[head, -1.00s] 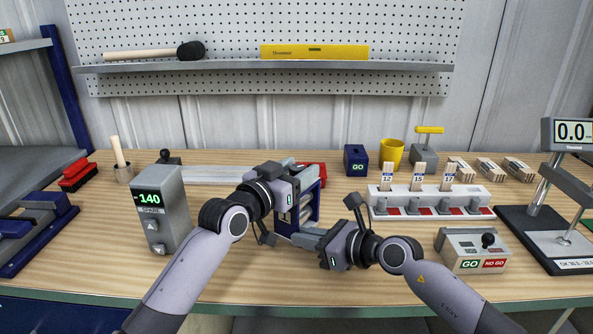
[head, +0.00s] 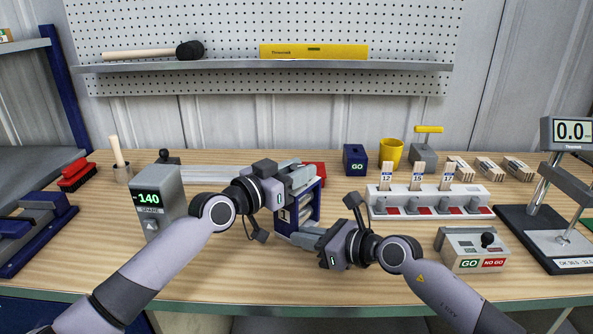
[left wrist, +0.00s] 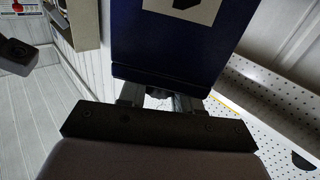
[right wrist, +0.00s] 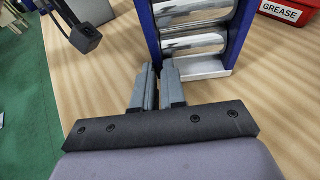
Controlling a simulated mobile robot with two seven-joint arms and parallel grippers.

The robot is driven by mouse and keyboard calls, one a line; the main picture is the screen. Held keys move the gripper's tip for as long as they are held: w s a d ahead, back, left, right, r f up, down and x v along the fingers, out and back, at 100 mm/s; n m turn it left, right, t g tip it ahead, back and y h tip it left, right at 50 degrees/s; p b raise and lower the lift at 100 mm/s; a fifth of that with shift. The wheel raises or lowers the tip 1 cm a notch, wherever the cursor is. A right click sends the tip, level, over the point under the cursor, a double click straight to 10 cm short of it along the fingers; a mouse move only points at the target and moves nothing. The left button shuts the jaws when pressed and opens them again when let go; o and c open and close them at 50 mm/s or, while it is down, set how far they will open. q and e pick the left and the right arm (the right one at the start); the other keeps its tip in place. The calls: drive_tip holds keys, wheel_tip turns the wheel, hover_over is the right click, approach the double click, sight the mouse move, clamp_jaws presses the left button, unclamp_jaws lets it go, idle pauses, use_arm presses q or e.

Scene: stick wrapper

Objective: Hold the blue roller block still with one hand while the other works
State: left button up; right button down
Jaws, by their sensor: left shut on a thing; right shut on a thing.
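The blue roller block (head: 309,213) stands upright on the bench at centre, with a pale label on its near face. Its silver rollers and pale base show in the right wrist view (right wrist: 197,45). My left gripper (head: 300,172) is at the block's top, its jaws apart and closed on it; a blue panel with a white label fills the left wrist view (left wrist: 170,45). My right gripper (head: 294,237) is low at the block's near side, fingers nearly together on the edge of its blue side panel. The exact contact is partly hidden in both grips.
A grey display unit reading -140 (head: 158,200) stands left of the block, close to my left arm. A red bin (head: 315,171) is behind. A white rack (head: 430,203) and a GO/NO GO box (head: 472,250) stand right. The front bench strip is mostly clear.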

use_arm(q)
drive_tip(key=shift+m+g+h, duration=0.4)
drive_tip(key=shift+g+h, duration=0.1)
drive_tip(key=shift+g, duration=0.1)
drive_tip(key=shift+a+r, duration=0.1)
drive_tip(key=shift+r, duration=0.05)
drive_tip(key=o, duration=1)
drive_tip(key=v, duration=1.2)
drive_tip(key=shift+w+a, duration=0.1)
drive_tip(key=shift+w, duration=0.05)
use_arm(e)
drive_tip(key=c, duration=1.1)
unclamp_jaws()
